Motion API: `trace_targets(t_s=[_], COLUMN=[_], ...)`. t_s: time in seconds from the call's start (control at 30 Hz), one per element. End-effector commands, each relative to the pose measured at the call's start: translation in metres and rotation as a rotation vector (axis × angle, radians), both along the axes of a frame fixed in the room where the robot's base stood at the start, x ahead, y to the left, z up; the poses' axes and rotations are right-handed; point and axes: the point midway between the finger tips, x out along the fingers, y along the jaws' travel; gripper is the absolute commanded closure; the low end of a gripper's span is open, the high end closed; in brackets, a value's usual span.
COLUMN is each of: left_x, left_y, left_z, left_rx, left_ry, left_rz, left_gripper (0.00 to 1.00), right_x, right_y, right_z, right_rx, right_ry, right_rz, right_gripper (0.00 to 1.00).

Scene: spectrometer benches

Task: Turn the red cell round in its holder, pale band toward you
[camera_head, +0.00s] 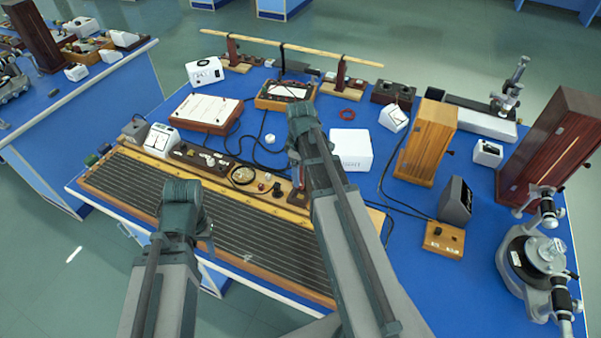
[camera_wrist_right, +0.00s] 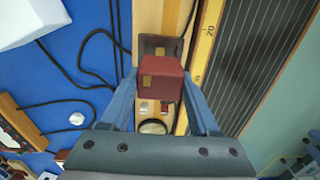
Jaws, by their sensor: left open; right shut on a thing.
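The red cell (camera_wrist_right: 168,92) is a dark red block in the right wrist view. My right gripper (camera_wrist_right: 160,80) is shut on it, one blue-grey finger on each side. A small tan patch shows on its face toward the wrist camera, at the left. The dark holder (camera_wrist_right: 160,44) with a small gold mark shows just beyond the cell, partly covered by it. I cannot tell whether the cell's lower end touches the holder.
The long ribbed board (camera_head: 130,188) lies along the near table edge, with a round dial (camera_head: 243,175) on its wooden strip. A white box (camera_head: 351,149) and a wooden cabinet (camera_head: 425,143) stand to the right of my right arm. Black cables cross the blue table.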

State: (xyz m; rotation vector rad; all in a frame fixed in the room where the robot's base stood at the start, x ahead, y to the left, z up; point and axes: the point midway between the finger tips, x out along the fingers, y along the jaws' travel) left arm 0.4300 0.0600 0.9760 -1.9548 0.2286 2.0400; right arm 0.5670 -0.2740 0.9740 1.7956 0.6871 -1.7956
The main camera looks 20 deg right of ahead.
Motion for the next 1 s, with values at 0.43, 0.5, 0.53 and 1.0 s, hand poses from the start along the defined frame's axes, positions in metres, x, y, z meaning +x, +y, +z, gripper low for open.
trace_targets(t_s=[0.43, 0.5, 0.53, 1.0], left_x=[0.000, 0.000, 0.000, 0.000], left_y=[0.000, 0.000, 0.000, 0.000], left_z=[-0.015, -0.019, -0.020, -0.047], left_rx=[0.000, 0.000, 0.000, 0.000], left_ry=[0.000, 0.000, 0.000, 0.000], left_rz=[0.000, 0.000, 0.000, 0.000], left_gripper=[0.50, 0.50, 0.50, 0.50], right_x=[0.000, 0.000, 0.000, 0.000], right_y=[0.000, 0.000, 0.000, 0.000], right_z=[-0.015, -0.019, -0.020, -0.047], right_rx=[0.000, 0.000, 0.000, 0.000], right_ry=[0.000, 0.000, 0.000, 0.000], right_rz=[-0.002, -0.002, -0.003, -0.003], right_gripper=[1.00, 1.00, 1.00, 1.00])
